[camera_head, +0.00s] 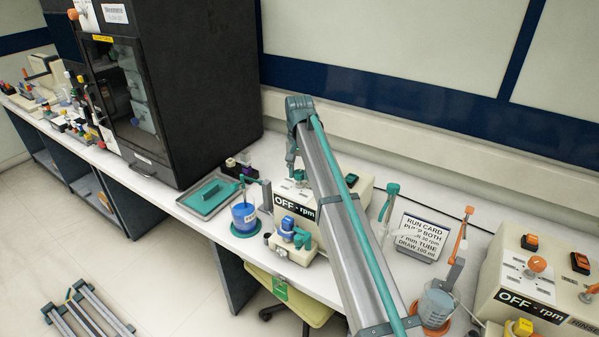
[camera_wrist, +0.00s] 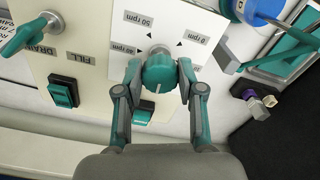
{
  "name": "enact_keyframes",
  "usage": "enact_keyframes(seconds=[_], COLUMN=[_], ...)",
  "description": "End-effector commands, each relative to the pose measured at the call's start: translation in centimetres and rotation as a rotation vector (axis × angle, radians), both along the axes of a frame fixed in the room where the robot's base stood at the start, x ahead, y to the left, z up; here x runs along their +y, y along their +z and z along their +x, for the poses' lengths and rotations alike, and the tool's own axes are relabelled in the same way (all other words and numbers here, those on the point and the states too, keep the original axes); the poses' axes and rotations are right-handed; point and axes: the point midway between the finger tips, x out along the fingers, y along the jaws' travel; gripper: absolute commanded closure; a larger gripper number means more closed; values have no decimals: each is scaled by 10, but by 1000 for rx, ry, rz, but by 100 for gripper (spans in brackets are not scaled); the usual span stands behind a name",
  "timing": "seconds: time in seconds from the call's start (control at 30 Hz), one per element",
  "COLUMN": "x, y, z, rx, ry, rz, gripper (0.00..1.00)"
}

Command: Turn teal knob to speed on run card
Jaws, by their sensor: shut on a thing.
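The teal knob (camera_wrist: 158,74) is on the cream face of the pump box in the wrist view, its white mark towards the bottom of the picture. My gripper (camera_wrist: 160,70) is shut on it, one finger on each side. Upside-down speed labels, one reading 50 rpm (camera_wrist: 138,19), lie around the knob. In the head view, my gripper (camera_head: 293,165) is above the pump box (camera_head: 359,186), whose display (camera_head: 294,205) reads OFF - rpm. My arm hides the knob there. The run card (camera_head: 418,238) stands right of my arm; its speed line is hard to read.
A teal lever (camera_wrist: 30,35) and teal rocker switches (camera_wrist: 63,93) share the panel. A blue beaker (camera_head: 244,216) and teal tray (camera_head: 208,196) stand left of the pump. A second box (camera_head: 540,285) with orange controls stands at the right.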

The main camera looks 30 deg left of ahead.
Motion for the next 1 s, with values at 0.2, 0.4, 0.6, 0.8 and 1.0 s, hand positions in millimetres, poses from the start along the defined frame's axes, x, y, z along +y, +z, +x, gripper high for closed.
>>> enact_keyframes(seconds=[0.2,0.4,0.6,0.8,1.0], x=[1,1,2,2,2], y=[0,0,0,0,0], z=[0,0,0,0,0], rx=[0,0,0,0,0], ry=[-201,-358,-469,-528,-547], rz=[0,0,0,0,0], gripper=[97,97,97,97,97])
